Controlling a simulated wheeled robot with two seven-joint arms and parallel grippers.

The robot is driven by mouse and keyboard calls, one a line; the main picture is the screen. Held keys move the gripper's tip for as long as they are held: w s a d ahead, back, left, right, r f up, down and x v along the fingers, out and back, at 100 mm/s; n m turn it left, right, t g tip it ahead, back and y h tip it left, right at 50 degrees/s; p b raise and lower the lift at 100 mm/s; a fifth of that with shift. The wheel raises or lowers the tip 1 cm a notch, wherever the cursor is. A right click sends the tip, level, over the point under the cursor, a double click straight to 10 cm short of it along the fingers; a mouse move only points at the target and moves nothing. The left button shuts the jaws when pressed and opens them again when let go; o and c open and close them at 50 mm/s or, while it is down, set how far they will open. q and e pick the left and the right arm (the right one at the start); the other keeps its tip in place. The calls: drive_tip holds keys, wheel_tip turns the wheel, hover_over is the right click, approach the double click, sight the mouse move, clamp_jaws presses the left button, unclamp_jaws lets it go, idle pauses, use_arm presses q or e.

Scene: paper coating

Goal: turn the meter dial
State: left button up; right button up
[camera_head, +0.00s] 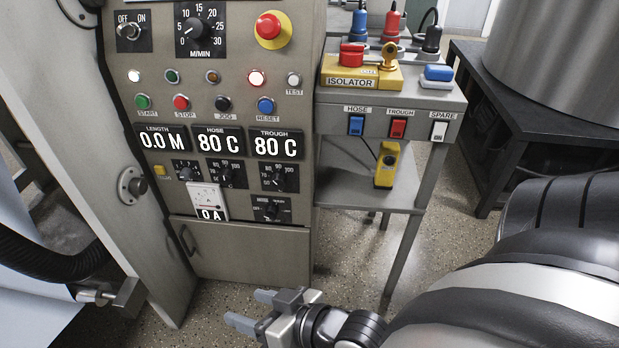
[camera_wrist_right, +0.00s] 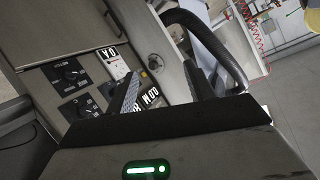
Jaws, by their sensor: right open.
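The M/MIN dial (camera_head: 195,28), a black knob on a black plate marked up to 30, is at the top of the grey control panel (camera_head: 215,110). Its pointer is near the low end of the scale. My right gripper (camera_head: 250,309) is low in front of the panel's lower door, well below the dial and apart from the panel. Its two fingers are spread and empty. In the right wrist view the open fingers (camera_wrist_right: 162,68) point toward the tilted panel, where lower knobs (camera_wrist_right: 70,71) and the 0 A meter (camera_wrist_right: 111,53) show. My left gripper is not seen.
A red stop button (camera_head: 270,27) is right of the dial and an OFF/ON switch (camera_head: 130,30) left. Lit displays (camera_head: 217,142) are below. A side stand (camera_head: 390,120) carries a yellow isolator (camera_head: 362,75). A black hose (camera_head: 50,262) is at left.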

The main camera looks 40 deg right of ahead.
drive_tip(key=w+d+f+m+t+b, duration=0.2)
drive_tip(key=w+d+f+m+b, duration=0.2)
drive_tip(key=d+f+m+b, duration=0.4)
drive_tip(key=m+t+h+b, duration=0.3)
drive_tip(key=m+h+b, duration=0.25)
drive_tip(key=m, duration=0.35)
approach(274, 217)
drive_tip(key=shift+h, duration=0.25)
drive_tip(key=w+b, duration=0.1)
drive_tip(key=w, duration=0.7)
drive_tip(key=shift+d+f+b, duration=0.1)
drive_tip(key=shift+f+b, duration=0.1)
drive_tip(key=shift+b, duration=0.2)
drive_tip(key=shift+w, duration=0.45)
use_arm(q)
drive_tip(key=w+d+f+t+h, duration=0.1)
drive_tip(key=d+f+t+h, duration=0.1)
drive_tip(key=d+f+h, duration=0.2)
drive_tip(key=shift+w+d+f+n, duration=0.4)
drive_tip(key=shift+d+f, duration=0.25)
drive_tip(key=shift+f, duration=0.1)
use_arm(e)
drive_tip(key=shift+w, duration=0.1)
